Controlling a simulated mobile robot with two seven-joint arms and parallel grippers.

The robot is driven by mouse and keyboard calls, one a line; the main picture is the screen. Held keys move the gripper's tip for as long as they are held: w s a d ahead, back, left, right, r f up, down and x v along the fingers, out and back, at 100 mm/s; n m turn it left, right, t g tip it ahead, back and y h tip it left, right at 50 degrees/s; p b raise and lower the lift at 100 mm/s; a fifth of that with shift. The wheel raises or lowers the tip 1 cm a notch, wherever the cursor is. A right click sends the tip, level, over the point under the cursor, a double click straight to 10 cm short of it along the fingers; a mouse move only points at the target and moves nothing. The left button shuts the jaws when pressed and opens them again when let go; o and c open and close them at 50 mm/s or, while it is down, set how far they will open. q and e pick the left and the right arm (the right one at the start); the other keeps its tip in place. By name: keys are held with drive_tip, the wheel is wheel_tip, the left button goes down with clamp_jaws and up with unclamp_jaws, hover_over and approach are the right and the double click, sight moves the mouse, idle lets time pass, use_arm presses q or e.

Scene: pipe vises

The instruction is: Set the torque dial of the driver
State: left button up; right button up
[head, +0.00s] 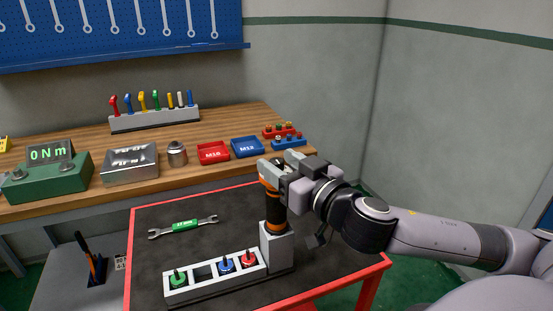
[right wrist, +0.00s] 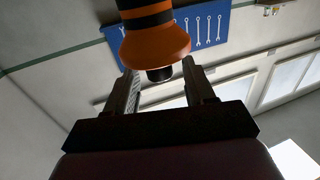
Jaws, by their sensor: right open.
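The driver (head: 269,180), orange with black bands, stands upright in a grey block holder (head: 277,250) on the cart. My right gripper (head: 277,167) is at the driver's upper end, coming from the right, and covers part of it. In the right wrist view, the fingers (right wrist: 160,72) are apart. The driver's flared orange end (right wrist: 156,42) with a dark tip shows between and beyond them; I cannot tell whether they touch it. The torque dial's marks are not readable. My left gripper is not in view.
A rack (head: 213,279) with green, blue and red bits and one empty-looking slot adjoins the holder. A wrench (head: 183,227) lies on the red-edged cart (head: 150,270). The bench behind carries a green meter reading "0 Nm" (head: 48,170) and red (head: 213,153) and blue (head: 248,147) trays.

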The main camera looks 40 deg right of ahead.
drive_tip(key=shift+w, duration=0.85)
drive_tip(key=c, duration=0.9)
drive_tip(key=shift+c, duration=0.2)
